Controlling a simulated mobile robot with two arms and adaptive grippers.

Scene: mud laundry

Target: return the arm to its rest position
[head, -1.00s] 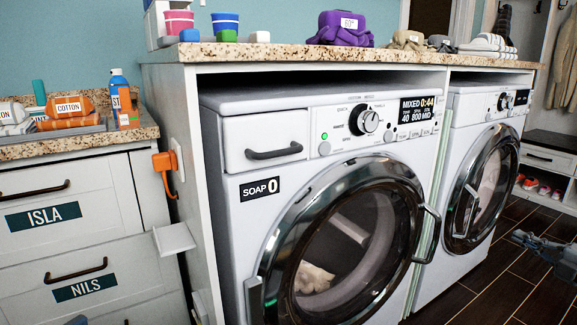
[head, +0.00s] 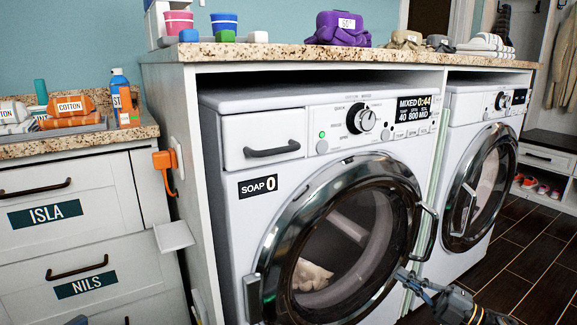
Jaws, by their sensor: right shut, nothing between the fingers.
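My right gripper (head: 405,276) is in the lower right of the head view, its arm coming in from the bottom right. It is shut and empty. It appears in front of the lower right rim of the near washing machine's round door (head: 340,240), below the door handle. I cannot tell whether it touches the door. That door looks closed, with pale laundry (head: 312,275) behind the glass. My left gripper is not in view.
A second machine (head: 478,200) stands to the right. A granite counter (head: 290,54) above holds a purple bundle (head: 340,28), cups and folded cloths. Drawers (head: 70,240) and a small white shelf (head: 174,236) are at left. Dark floor (head: 520,260) is clear at right.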

